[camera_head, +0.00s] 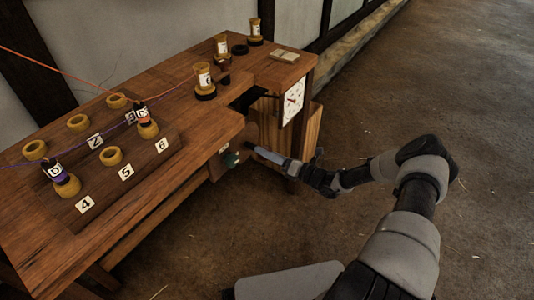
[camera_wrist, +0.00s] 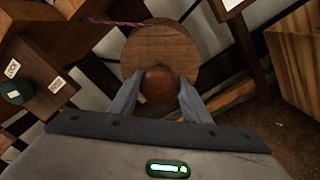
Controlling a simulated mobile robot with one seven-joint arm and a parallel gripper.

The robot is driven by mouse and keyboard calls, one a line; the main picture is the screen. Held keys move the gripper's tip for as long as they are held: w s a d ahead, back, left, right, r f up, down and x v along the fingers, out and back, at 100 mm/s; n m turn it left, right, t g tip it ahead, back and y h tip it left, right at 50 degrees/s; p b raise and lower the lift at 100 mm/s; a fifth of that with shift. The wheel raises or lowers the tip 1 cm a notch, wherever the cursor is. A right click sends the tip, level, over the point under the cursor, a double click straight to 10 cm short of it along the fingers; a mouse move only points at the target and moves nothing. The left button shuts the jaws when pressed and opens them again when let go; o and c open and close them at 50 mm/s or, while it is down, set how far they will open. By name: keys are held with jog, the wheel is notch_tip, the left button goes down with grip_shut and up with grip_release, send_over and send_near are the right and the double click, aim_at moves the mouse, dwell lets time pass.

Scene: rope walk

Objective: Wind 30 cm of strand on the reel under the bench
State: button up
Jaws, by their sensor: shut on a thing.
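In the wrist view the reel shows as a round wooden disc (camera_wrist: 160,48) with a reddish-brown round knob (camera_wrist: 159,86) on its face. My gripper (camera_wrist: 158,84) has one finger on each side of the knob and is shut on it. A pink-purple strand (camera_wrist: 115,21) runs in from the upper left to the disc's top edge. In the head view my gripper (camera_head: 256,152) reaches in at the bench's front, below the top. The reel is hard to make out there. A white dial (camera_head: 293,102) with a red needle faces out at the bench's right end.
A plate with a green knob (camera_wrist: 15,92) and a LOCK label sits left of the reel. On the bench (camera_head: 190,131) stand a numbered peg board (camera_head: 110,185), several labelled bobbins (camera_head: 204,77) and taut orange and purple strands. The floor at right is clear.

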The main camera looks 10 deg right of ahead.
jog(key=o, duration=1)
jog(key=shift+o, duration=0.2)
jog(key=shift+s, duration=0.1)
jog(key=p+v, duration=0.2)
jog(key=v, duration=1.5)
jog(key=shift+d+p, duration=0.2)
jog(key=shift+p, duration=0.1)
jog(key=shift+s+r, duration=0.1)
jog(key=shift+r, duration=0.05)
